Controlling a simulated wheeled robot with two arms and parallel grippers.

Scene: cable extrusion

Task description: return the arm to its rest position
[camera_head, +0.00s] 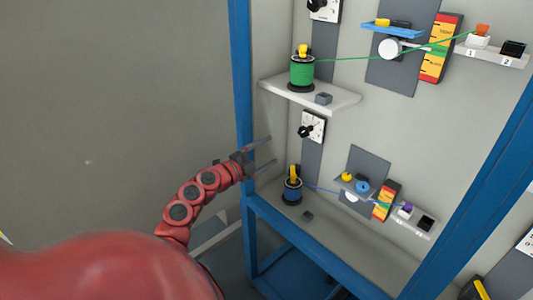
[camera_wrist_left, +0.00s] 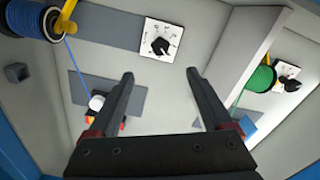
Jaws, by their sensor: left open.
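My left arm, red with dark joints, comes in from the left in the head view. Its gripper (camera_head: 262,157) is at the blue frame's left post, level with the gap between the upper and lower stations. In the left wrist view the gripper (camera_wrist_left: 161,82) shows two dark fingers spread apart with nothing between them. It touches none of the spools or knobs. My right gripper is not in view.
A green spool (camera_head: 302,73) stands on the upper shelf (camera_head: 340,100). A blue spool (camera_head: 292,190) stands below. A dial (camera_head: 312,127) is on the wall close to the gripper. The blue post (camera_head: 241,80) is beside the arm. Open floor lies left.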

